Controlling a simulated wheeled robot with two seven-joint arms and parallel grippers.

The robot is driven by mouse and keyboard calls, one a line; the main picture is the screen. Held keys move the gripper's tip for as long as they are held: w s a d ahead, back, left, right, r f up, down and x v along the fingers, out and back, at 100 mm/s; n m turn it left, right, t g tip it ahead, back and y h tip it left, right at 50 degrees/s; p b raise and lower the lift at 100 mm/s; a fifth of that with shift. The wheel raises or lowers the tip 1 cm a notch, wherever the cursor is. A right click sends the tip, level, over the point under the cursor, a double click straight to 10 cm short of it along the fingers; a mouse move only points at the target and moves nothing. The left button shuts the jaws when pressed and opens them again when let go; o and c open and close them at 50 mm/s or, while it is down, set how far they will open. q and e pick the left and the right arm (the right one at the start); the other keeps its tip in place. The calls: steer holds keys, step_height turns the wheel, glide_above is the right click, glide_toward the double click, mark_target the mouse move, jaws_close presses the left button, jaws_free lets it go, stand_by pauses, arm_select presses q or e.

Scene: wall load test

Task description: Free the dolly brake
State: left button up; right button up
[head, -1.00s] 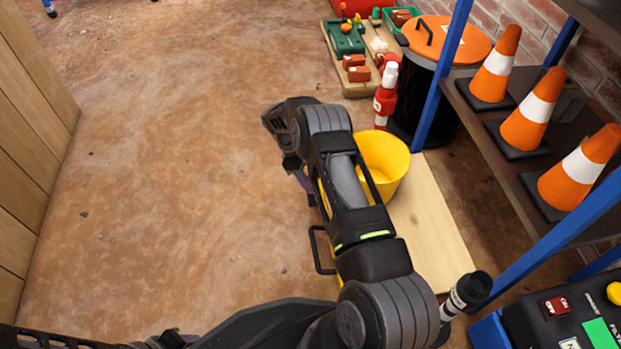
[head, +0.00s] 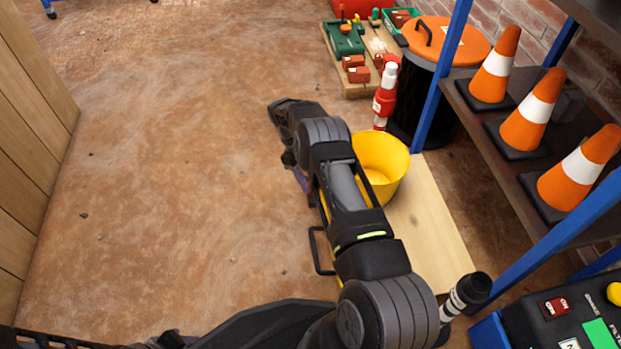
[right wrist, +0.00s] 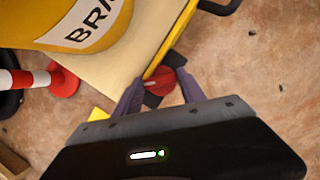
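The dolly (head: 432,215) is a light wooden board with a yellow edge and a black handle (head: 317,252); its board also shows in the right wrist view (right wrist: 125,72). A yellow bucket (head: 388,158) stands on it. In the right wrist view, the bucket (right wrist: 45,15) has a white label with "BRA" readable. A red part (right wrist: 166,84), apparently the brake, sits at the yellow edge beside a dark piece. My right gripper (right wrist: 160,80) is open with its purple-grey fingers on either side of the red part; contact is unclear. In the head view my arm hides the red part. My left gripper is not visible.
A blue-framed shelf with orange cones (head: 530,110) stands at right. A black bin with an orange lid (head: 450,40) and a red-white post (head: 385,95) stand behind the dolly. A wooden panel (head: 30,130) is at left. The floor between is clear.

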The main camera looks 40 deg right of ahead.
steer(key=o, duration=0.5)
steer(key=shift+c, duration=0.2)
steer(key=n, duration=0.2)
steer(key=n+h, duration=0.1)
steer(key=n, duration=0.1)
steer(key=shift+s+a+t+h, duration=0.1)
steer(key=shift+a+t+h, duration=0.05)
steer(key=shift+t+h, duration=0.2)
steer(key=n+t, duration=0.1)
steer(key=n, duration=0.1)
steer(key=n+h, duration=0.1)
steer(key=n, duration=0.2)
steer(key=shift+s+a+t, duration=0.1)
steer(key=shift+t, duration=0.25)
steer(key=p+v, duration=0.4)
steer(key=v, duration=0.4)
steer(key=s+a+r+m+y+p, duration=0.2)
steer(key=s+a+r+y+p, duration=0.1)
steer(key=a+p, duration=0.5)
steer(key=s+a+r+m+t+y+p, duration=0.1)
steer(key=s+a+r+m+y+p, duration=0.2)
steer(key=a, duration=1.1)
steer(key=shift+s+r+p, duration=1.8)
steer(key=shift+r+p, duration=0.1)
steer(key=shift+p, duration=1.4)
